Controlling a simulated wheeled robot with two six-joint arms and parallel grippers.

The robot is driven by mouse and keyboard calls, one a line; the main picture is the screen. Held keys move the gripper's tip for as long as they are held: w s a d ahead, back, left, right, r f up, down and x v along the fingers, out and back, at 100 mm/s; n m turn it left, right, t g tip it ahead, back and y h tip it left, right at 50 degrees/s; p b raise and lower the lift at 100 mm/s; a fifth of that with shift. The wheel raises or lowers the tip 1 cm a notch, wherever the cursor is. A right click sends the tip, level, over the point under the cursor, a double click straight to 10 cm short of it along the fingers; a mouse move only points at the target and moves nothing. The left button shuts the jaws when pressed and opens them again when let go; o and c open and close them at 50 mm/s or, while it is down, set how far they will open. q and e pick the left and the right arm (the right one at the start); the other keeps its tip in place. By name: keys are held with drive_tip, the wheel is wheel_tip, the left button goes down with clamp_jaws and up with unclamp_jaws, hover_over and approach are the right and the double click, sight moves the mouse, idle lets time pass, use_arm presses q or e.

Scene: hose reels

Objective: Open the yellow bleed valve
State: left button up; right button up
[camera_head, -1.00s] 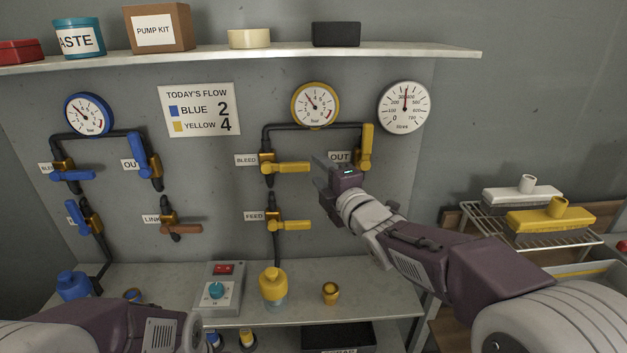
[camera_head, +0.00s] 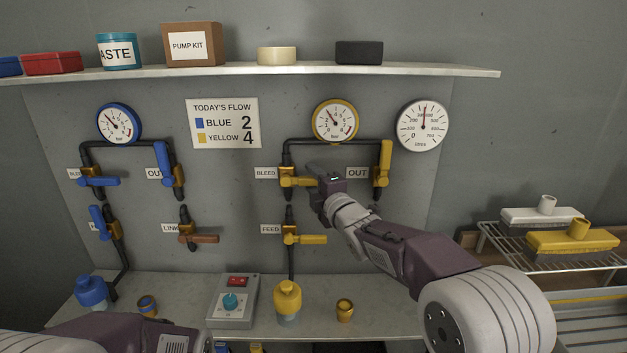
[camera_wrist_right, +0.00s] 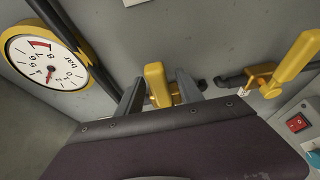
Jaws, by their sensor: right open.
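The yellow bleed valve (camera_head: 297,182) sits on the wall panel beside its BLEED label, below the yellow-rimmed gauge. Its yellow lever points right, level. My right gripper (camera_head: 318,176) is at the lever's right end and partly covers it. In the right wrist view the yellow lever (camera_wrist_right: 156,84) shows between the two open fingers of the right gripper (camera_wrist_right: 160,88), with gaps on both sides. I cannot tell how far the lever reaches between the fingers. My left forearm shows at the lower left; its gripper is out of view.
The yellow OUT valve (camera_head: 385,163) stands just right of my right gripper, lever up. The yellow FEED valve (camera_head: 306,239) is below. The black pipe (camera_head: 335,142) runs above. A yellow bottle (camera_head: 288,299) and a control box (camera_head: 233,299) stand on the bench.

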clamp_jaws()
idle(1.4)
